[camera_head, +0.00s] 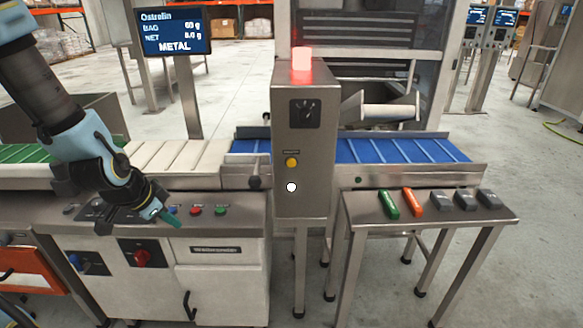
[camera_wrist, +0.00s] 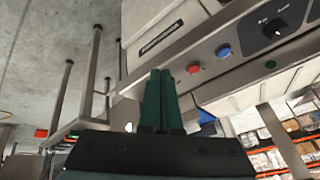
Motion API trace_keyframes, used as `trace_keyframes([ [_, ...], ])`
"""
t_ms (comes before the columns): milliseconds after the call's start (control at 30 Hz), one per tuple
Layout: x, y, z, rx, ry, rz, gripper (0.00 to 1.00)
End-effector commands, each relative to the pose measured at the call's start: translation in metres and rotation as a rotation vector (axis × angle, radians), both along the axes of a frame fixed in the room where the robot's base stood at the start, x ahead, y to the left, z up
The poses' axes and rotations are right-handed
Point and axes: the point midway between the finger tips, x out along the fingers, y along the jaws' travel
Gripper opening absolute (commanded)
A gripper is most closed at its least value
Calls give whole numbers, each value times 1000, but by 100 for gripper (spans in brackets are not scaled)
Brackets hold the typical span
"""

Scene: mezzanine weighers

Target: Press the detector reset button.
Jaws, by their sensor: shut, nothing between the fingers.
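The steel detector cabinet (camera_head: 304,130) stands in the middle of the head view with a lit red lamp (camera_head: 302,60) on top. Its front has a black rotary knob (camera_head: 305,113), a yellow button (camera_head: 292,162) under a small unreadable label, and a white round button (camera_head: 291,187) lower down. I cannot read which is marked reset. My gripper (camera_head: 172,218) is shut and empty, left of the cabinet and apart from it, near the weigher's front control edge. Its dark green fingers (camera_wrist: 160,100) lie together in the wrist view.
The weigher's front strip carries red (camera_head: 196,211), blue and green buttons; the red one also shows in the wrist view (camera_wrist: 193,67). A screen (camera_head: 173,30) reads METAL. A steel side table (camera_head: 440,217) at right holds green, orange and several grey pieces. Blue belts (camera_head: 400,150) run behind.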

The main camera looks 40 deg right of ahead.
Motion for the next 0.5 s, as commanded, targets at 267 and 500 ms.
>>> trace_keyframes([
  [267, -71, -164, -18, -364, -347, -620, 0],
  [500, -112, -232, 19, -611, -639, -763, 0],
])
